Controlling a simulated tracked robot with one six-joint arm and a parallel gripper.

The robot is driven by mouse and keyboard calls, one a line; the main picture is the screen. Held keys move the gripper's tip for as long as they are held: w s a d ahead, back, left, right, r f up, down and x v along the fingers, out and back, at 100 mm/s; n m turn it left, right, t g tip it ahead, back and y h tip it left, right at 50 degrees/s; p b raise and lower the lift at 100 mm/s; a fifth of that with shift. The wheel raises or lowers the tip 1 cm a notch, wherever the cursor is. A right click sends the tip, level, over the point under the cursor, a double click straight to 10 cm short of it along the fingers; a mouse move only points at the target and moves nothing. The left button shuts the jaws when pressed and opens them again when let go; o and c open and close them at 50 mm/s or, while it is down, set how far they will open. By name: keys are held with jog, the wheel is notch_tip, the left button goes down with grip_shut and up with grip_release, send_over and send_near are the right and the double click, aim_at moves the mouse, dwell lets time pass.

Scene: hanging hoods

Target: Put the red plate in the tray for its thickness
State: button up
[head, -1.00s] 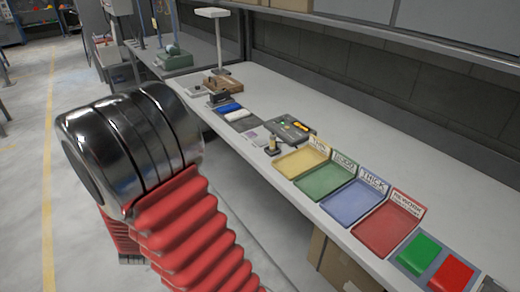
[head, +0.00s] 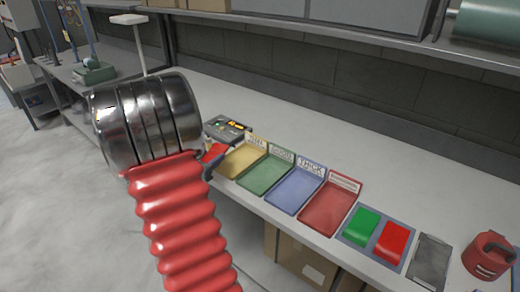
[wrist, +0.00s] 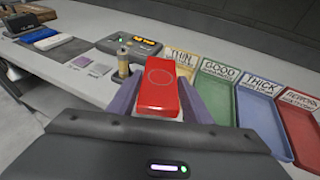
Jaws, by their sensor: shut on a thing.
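My gripper (wrist: 158,108) is shut on the red plate (wrist: 163,88), a flat red block with a faint circle on its face. In the head view the plate (head: 214,152) shows partly behind my arm, near the left end of the tray row. The trays run left to right: yellow labelled THIN (head: 240,162), green labelled GOOD (head: 263,175), blue labelled THICK (head: 293,192), and red (head: 325,211) with a label too small to read surely. In the wrist view the plate hides part of the yellow tray. The trays look empty.
A dark device with a lit orange display (wrist: 130,43) stands behind the plate, with a small brass post (wrist: 124,62) near it. The bench behind the trays is clear.

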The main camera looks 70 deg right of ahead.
aim_at(260, 179)
jog(key=s+d+m+g, duration=0.2)
jog(key=s+d, duration=0.1)
jog(key=s, duration=0.5)
jog(key=s+d+r+m+g+y, duration=0.1)
jog(key=s+d, duration=0.3)
jog(key=s, duration=0.4)
jog(key=shift+d+r+m+g, duration=0.2)
jog(key=shift+d+m+g, duration=0.15)
jog(key=shift+g, duration=0.55)
jog(key=shift+w+a+f, duration=0.1)
jog(key=shift+f, duration=0.05)
jog(key=shift+f, duration=5.3)
jog(key=shift+f, duration=0.5)
jog(key=o, duration=1.2)
jog(key=shift+o, duration=0.2)
jog(key=shift+a, duration=0.1)
jog(key=v, duration=1.3)
jog(key=shift+w+a+r, duration=0.15)
jog(key=shift+w+a, duration=0.05)
jog(key=shift+a, duration=0.1)
